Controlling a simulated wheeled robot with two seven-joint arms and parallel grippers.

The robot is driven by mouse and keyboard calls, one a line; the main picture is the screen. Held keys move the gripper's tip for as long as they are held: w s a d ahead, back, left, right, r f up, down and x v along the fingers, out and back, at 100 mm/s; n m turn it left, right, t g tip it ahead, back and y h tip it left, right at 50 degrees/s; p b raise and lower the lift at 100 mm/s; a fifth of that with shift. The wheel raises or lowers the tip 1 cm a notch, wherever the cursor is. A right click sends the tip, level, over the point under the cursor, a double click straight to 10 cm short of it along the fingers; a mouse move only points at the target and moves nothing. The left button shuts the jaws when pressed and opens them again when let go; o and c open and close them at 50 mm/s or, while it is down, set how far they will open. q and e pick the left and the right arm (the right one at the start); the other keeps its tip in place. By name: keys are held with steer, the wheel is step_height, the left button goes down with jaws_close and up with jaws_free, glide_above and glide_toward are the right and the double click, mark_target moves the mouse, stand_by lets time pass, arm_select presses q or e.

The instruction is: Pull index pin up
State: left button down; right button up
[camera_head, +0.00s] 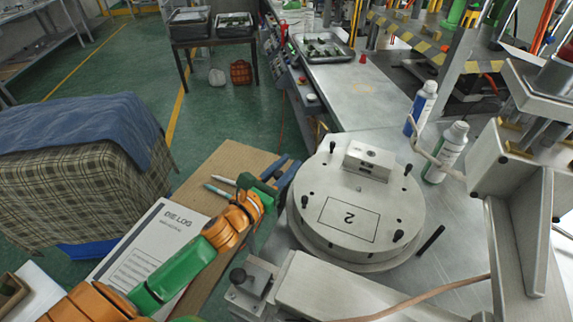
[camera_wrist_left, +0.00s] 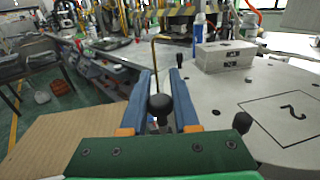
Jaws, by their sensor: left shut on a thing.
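My left gripper (camera_head: 284,173) comes in from the left beside the left rim of the round metal die (camera_head: 358,192) marked 2. In the left wrist view its two blue fingers (camera_wrist_left: 160,88) are shut on a black ball knob, which I take to be the index pin (camera_wrist_left: 160,106). The knob stands between the fingers, just left of the die. The gripper hides it in the head view. Its lower part is hidden, so I cannot tell how high the pin stands. My right gripper is not in view.
Several black pins stand on the die, around a metal block (camera_head: 369,160). Another black-knobbed bracket (camera_head: 247,283) sits at lower left. A die log sheet (camera_head: 150,250) and pens lie on brown board (camera_head: 225,175). Two bottles (camera_head: 446,152) and a grey press (camera_head: 520,215) stand right.

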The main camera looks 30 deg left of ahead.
mark_target(276, 177)
arm_select(q)
steer(key=shift+r, duration=0.25)
steer(key=c, duration=0.7)
jaws_free()
steer(key=s, duration=0.2)
steer(key=s+b, duration=0.1)
steer(key=s, duration=0.1)
steer(key=s+b, duration=0.1)
steer(key=s, duration=0.1)
steer(key=shift+a+f, duration=0.15)
steer(key=shift+a, duration=0.25)
steer(key=shift+s+a, duration=0.1)
steer(key=shift+s, duration=0.45)
